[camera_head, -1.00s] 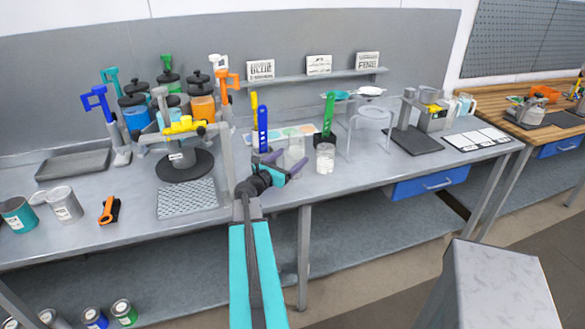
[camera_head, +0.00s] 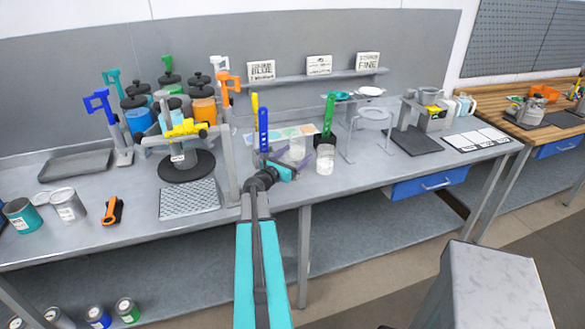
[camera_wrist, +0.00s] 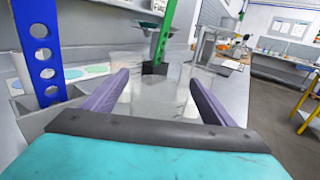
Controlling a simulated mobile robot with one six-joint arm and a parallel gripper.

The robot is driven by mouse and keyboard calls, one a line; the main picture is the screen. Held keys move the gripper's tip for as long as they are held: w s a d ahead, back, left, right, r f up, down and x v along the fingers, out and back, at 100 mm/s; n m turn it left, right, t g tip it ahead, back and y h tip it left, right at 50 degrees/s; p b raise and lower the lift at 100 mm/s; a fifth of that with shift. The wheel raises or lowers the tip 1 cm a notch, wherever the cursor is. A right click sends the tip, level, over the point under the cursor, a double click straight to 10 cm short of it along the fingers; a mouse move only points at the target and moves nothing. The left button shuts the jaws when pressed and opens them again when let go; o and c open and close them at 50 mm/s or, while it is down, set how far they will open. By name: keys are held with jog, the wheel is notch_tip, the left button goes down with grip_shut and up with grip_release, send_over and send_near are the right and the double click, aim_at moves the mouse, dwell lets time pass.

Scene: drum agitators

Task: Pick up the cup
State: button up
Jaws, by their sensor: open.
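Two clear cups stand close together on the grey bench in the head view. One cup (camera_head: 298,148) is just beyond my gripper (camera_head: 290,168), and the other cup (camera_head: 325,158) with pale contents is a little to its right. In the wrist view a faint transparent cup (camera_wrist: 152,98) shows ahead, between the jaws of my gripper (camera_wrist: 158,82). I cannot tell exactly how far the fingers reach around the cup. Nothing is held.
A blue perforated strip (camera_wrist: 40,55) stands close on the left, and a green one (camera_wrist: 162,32) stands behind the cups in a dark base. A mixing stand (camera_head: 187,130) is to the left.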

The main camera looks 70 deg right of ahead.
jog(key=shift+x, duration=0.9)
jog(key=c, duration=1.4)
jog(key=shift+r, duration=0.15)
jog(key=shift+r+b, duration=0.55)
jog(key=shift+r, duration=0.65)
jog(key=a, duration=0.4)
jog(key=a+r+b, duration=0.1)
jog(key=a, duration=0.4)
jog(key=s+a+r+b, duration=0.1)
jog(key=a, duration=0.3)
jog(key=shift+s+a+r, duration=0.1)
jog(key=shift+a+r, duration=0.05)
jog(key=shift+a, duration=0.15)
jog(key=a+p, duration=0.1)
jog(key=p, duration=0.2)
jog(key=shift+r+p, duration=0.15)
jog(key=shift+p, duration=0.25)
